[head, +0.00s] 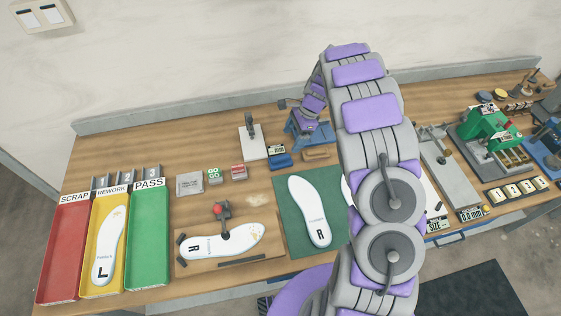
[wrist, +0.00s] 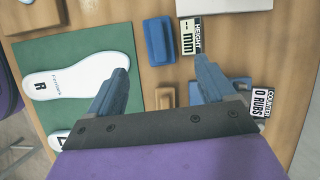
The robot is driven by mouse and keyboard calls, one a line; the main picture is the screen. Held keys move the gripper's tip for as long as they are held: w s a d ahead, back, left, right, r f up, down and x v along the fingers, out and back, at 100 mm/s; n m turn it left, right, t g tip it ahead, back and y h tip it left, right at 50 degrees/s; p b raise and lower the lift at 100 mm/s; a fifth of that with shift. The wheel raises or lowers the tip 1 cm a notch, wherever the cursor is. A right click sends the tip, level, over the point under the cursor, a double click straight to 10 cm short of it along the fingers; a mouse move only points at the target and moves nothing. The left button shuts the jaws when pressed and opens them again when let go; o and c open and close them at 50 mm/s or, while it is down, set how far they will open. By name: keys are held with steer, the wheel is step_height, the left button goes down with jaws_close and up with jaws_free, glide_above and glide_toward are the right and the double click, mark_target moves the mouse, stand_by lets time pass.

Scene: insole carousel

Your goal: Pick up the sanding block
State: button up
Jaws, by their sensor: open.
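Two small blocks lie on the wooden bench, and I cannot tell for sure which is the sanding block. One is a blue block (head: 280,160) with a raised middle; it also shows at the top centre of the wrist view (wrist: 159,41). The other is a tan block (head: 317,154) to its right, partly hidden by my gripper in the wrist view (wrist: 165,97). My gripper (wrist: 161,67) is open and empty, pointing down above the bench. Its blue fingers frame the space between the two blocks in the wrist view. In the head view my gripper (head: 308,136) is just behind the tan block.
A green mat (head: 293,228) with a white insole (head: 309,210) lies in front of the blocks. A height display (wrist: 190,37) stands close beside the blue block, and a counter sign (wrist: 262,104) is at right in the wrist view. A white-based gauge (head: 252,142) stands behind left.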

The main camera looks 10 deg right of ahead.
glide_above(282, 156)
steer(key=d, duration=0.2)
steer(key=f, duration=0.4)
steer(key=shift+w, duration=0.2)
steer(key=shift+f+b, duration=0.4)
steer(key=shift+f, duration=0.35)
steer(key=x, duration=0.3)
steer(key=shift+s+a+f+b, duration=0.1)
steer(key=shift+f+b, duration=0.15)
steer(key=shift+b, duration=0.05)
steer(key=shift+a+f, duration=0.35)
steer(key=shift+f, duration=0.05)
steer(key=shift+d, duration=0.1)
steer(key=c, duration=1.2)
steer(key=shift+r, duration=0.15)
